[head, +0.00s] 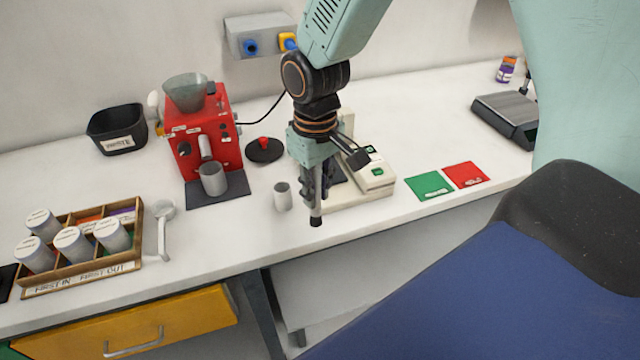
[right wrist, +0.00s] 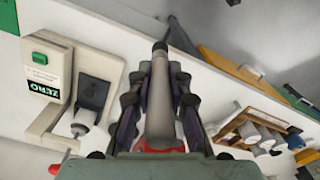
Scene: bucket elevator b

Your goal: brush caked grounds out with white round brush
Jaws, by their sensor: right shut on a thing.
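My right gripper (head: 318,185) hangs over the counter's front edge, pointing down. It is shut on a pale grey round rod with a dark tip (head: 316,209), likely the white round brush. In the right wrist view the rod (right wrist: 160,108) lies between the fingers (right wrist: 160,90), its dark tip beyond them. The gripper stands in front of a cream device with green labels (head: 372,180) and hides part of it. The red grinder (head: 188,145) stands to the left, with a grey cup (head: 212,179) at its front. I cannot make out caked grounds. My left gripper is not in view.
A small grey cup (head: 283,196) stands just left of the gripper. A portafilter-like tool (head: 163,218) and a wooden rack (head: 137,262) of several canisters are further left. Green (head: 429,186) and red (head: 466,175) cards lie right. A black bin (head: 117,128) is back left.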

